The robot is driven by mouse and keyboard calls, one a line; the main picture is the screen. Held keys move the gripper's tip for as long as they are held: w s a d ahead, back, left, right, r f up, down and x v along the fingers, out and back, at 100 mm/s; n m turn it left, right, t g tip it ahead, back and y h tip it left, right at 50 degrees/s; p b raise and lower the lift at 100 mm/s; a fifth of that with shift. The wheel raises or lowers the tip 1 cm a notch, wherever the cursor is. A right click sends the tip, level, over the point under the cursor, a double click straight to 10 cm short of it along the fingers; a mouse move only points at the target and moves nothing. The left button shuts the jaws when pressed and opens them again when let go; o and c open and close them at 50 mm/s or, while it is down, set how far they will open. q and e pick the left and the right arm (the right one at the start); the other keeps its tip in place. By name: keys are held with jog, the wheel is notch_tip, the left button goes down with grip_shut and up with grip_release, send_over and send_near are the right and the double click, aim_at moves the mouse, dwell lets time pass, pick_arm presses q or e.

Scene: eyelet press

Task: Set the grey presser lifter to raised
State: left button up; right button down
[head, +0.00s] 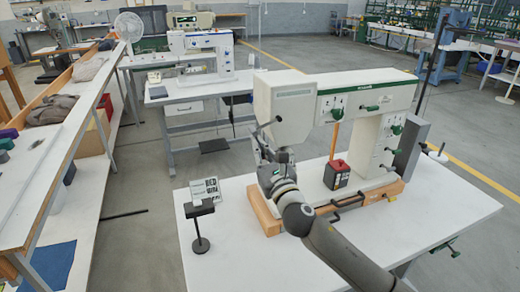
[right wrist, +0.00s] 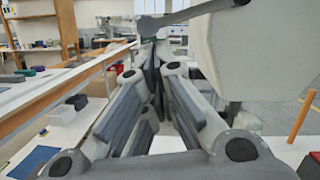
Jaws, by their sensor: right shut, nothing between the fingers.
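The large white and green sewing machine (head: 345,88) stands on a white table. A grey lever (right wrist: 190,15), seemingly the presser lifter, sticks out beside the machine's head in the right wrist view, its rounded end toward the left. In the head view the lever (head: 267,125) is small, close to my gripper. My right gripper (head: 262,150) points up beside the machine head. In the right wrist view its fingertips (right wrist: 153,55) are together and empty, just below the lever's end; I cannot tell whether they touch it. My left gripper is not in view.
A black and red box (head: 337,175) stands under the machine's arm. A small black stand (head: 200,215) with a card is at the table's left. An orange stick (right wrist: 301,115) rises right of my gripper. The table's front left is clear.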

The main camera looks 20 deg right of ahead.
jog(key=shift+a+r+m+h+p, duration=0.4)
jog(key=shift+r+m, duration=0.1)
jog(key=shift+m, duration=0.4)
jog(key=shift+a+r+m+h+p, duration=0.4)
jog(key=shift+r+m+p, duration=0.3)
jog(key=shift+m, duration=0.65)
jog(key=shift+a+r+m+h+p, duration=0.25)
jog(key=shift+r+m+h+p, duration=0.45)
jog(key=shift+m, duration=0.6)
jog(key=shift+a+r+m+h+p, duration=0.35)
jog(key=shift+r+m, duration=0.5)
jog(key=shift+m, duration=0.5)
